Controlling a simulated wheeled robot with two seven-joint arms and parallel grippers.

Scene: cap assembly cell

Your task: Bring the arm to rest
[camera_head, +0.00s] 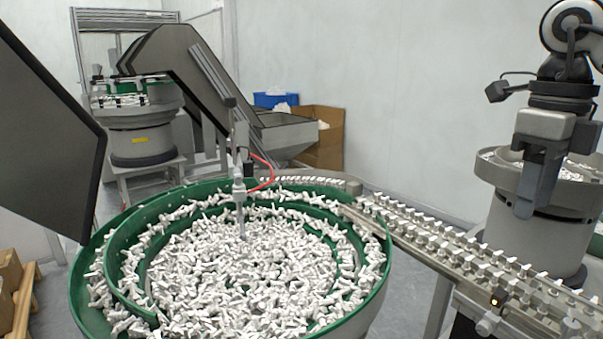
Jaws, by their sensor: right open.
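My right arm (562,85) comes in at the upper right and hangs down. Its gripper (524,208) points downward with the jaws open, and I see nothing between the fingers. In the picture it overlaps the grey feeder bowl (508,178) at the right, which stands behind it. It is above and to the right of the linear track (440,246), apart from it. My left gripper is not in view.
A large green bowl (78,285) full of white caps (240,260) fills the front middle. A dark panel (45,130) blocks the left side. Behind stand another feeder (140,140), a hopper conveyor (180,60), a cardboard box (328,150) and a blue bin (272,100).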

